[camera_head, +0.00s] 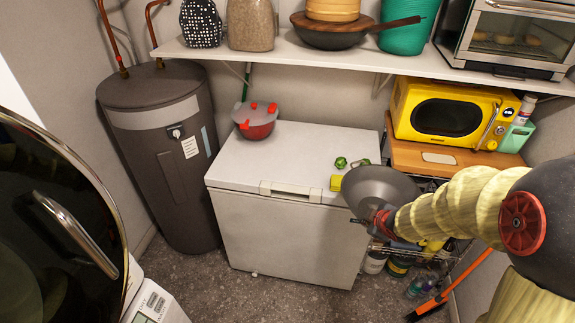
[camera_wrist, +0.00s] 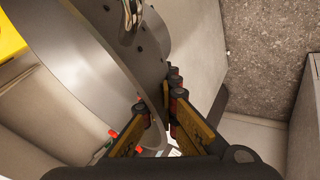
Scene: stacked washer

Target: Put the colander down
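The colander (camera_head: 375,188) is a grey metal bowl. In the head view it is held in the air in front of the right edge of the white chest freezer (camera_head: 240,165). My gripper (camera_head: 382,222) is at its near rim. In the wrist view the colander (camera_wrist: 85,70) fills the upper left, with small holes in its wall. The fingers of my gripper (camera_wrist: 160,108) stand on both sides of its rim and pinch it. The colander is tilted in the wrist view.
A yellow microwave (camera_head: 440,112) sits on a wooden board (camera_head: 410,158) to the right. A loaded shelf (camera_head: 290,52) hangs above.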

